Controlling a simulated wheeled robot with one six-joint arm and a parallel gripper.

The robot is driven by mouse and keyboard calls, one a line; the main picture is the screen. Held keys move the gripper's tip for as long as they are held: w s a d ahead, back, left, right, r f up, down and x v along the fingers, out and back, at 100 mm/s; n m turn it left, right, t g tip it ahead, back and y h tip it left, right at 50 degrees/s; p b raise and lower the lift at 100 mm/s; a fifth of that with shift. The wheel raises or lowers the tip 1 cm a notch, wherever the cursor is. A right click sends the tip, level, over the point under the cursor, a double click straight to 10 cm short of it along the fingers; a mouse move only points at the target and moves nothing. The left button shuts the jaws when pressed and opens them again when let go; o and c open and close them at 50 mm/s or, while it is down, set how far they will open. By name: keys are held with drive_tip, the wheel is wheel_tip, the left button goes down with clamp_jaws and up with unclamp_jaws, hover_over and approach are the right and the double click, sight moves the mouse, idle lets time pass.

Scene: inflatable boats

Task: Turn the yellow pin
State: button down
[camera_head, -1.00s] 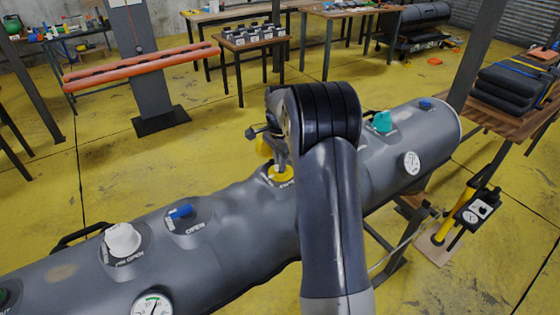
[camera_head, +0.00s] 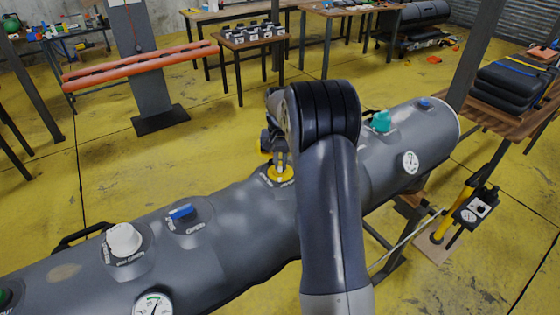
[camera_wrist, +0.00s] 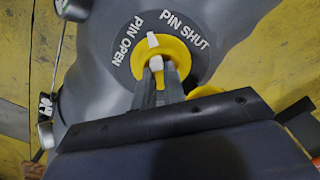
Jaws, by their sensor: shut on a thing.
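The yellow pin (camera_head: 280,174) is a round yellow knob on top of the grey inflatable tube (camera_head: 235,215). It is partly hidden by my gripper in the head view. In the wrist view the pin (camera_wrist: 186,57) sits in a dark round plate lettered PIN OPEN on the left and PIN SHUT on the right. Its white pointer (camera_wrist: 152,40) is between the two labels. My gripper (camera_wrist: 157,66) is shut on the pin's middle, with a white nub between the fingertips. My gripper (camera_head: 279,163) stands above the pin in the head view.
A white valve (camera_head: 123,239), a blue lever (camera_head: 181,212) and a gauge (camera_head: 153,307) are on the tube to the left. A teal knob (camera_head: 381,121) and another gauge (camera_head: 410,162) are to the right. Tables and an orange bench (camera_head: 140,66) stand behind.

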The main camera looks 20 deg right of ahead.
sight(281, 164)
drive_tip(key=n, duration=0.4)
drive_tip(key=shift+d+n, duration=0.1)
drive_tip(key=shift+n, duration=1.7)
drive_tip(key=c, duration=1.5)
unclamp_jaws()
wheel_tip(281, 164, up, 11)
drive_tip(key=shift+f+b, duration=0.1)
drive_tip(key=shift+b, duration=0.35)
